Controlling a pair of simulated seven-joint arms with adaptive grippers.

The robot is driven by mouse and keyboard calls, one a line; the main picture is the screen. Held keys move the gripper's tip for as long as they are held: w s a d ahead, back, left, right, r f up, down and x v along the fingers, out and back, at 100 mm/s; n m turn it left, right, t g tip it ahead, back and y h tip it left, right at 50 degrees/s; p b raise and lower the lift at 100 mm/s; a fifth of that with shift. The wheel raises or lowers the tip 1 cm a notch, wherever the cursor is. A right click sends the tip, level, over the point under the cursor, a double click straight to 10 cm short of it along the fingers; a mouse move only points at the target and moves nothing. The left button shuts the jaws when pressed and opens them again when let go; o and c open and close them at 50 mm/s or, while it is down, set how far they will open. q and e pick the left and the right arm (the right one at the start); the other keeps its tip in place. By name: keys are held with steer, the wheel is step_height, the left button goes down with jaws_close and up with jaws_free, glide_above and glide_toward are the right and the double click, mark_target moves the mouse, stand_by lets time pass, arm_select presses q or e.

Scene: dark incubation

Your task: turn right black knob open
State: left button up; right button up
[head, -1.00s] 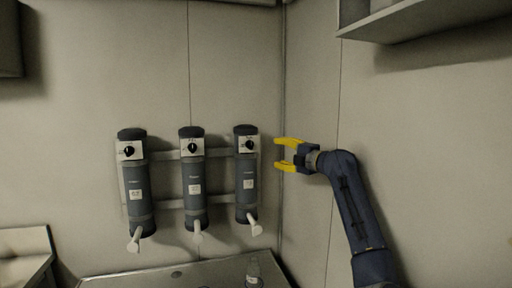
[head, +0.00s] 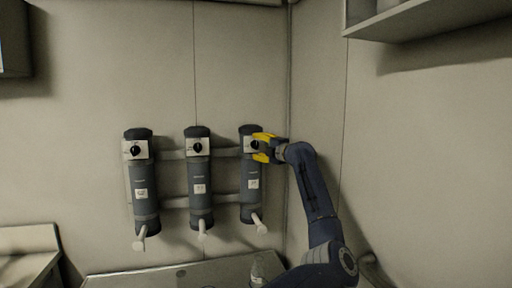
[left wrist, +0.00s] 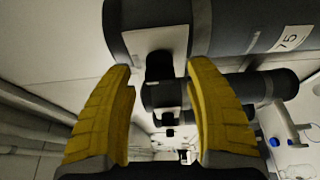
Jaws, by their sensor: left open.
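Three dark grey cylinders hang in a row on the wall, each with a black knob on a pale plate near its top. The right black knob (head: 254,146) is on the right cylinder (head: 250,184); it shows in the left wrist view (left wrist: 159,66) too. My left gripper (head: 258,147) has yellow fingers, open, one above and one below this knob. In the left wrist view the knob appears between the fingertips (left wrist: 160,72), with gaps at both sides. Contact is not visible. My right gripper is not in view.
The middle knob (head: 198,148) and left knob (head: 136,150) are on the neighbouring cylinders to the left. A white handle (head: 259,223) sticks out below the right cylinder. A counter (head: 150,279) with a bottle (head: 258,268) lies below. A shelf (head: 430,25) is at the upper right.

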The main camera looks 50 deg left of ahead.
arm_select(q)
steer(key=shift+a, duration=0.85)
steer(key=shift+c, duration=0.5)
jaws_close()
